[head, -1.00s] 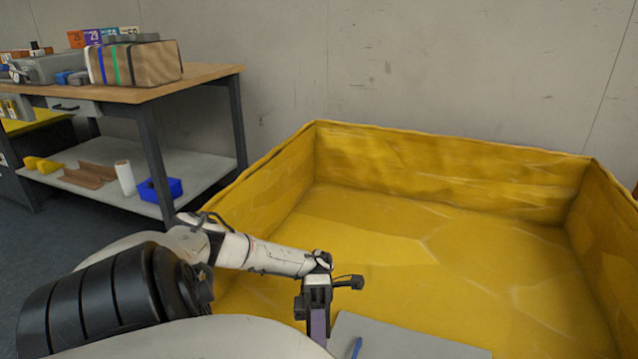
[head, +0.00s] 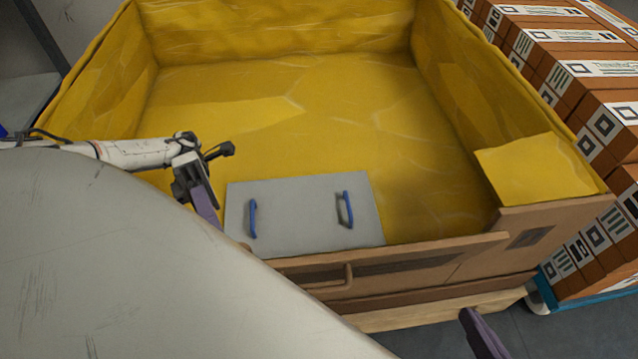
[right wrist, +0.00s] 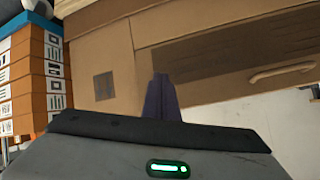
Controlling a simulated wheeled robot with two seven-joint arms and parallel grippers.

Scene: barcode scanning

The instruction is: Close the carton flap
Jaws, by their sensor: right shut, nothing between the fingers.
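The large carton has a yellow lining (head: 300,90) and a brown cardboard front (head: 540,225). Its front flap (head: 440,258) carries a handle (head: 335,283); the flap's top edge sits lower than the front's right end. I cannot tell whether it is flush. The handle (right wrist: 283,72) also shows in the right wrist view. My right gripper (head: 475,325) is outside the carton, in front of the flap's right part. In the right wrist view its purple fingers (right wrist: 161,95) are together and empty. My left gripper (head: 203,195) is over the carton's left side; its jaw gap is hidden.
A grey panel (head: 300,215) with two blue handles lies inside the carton, behind the flap. Stacked orange-brown boxes with white labels (head: 590,70) stand close along the right side, on a blue wheeled base (head: 590,297). Bare floor (head: 560,335) shows at the lower right.

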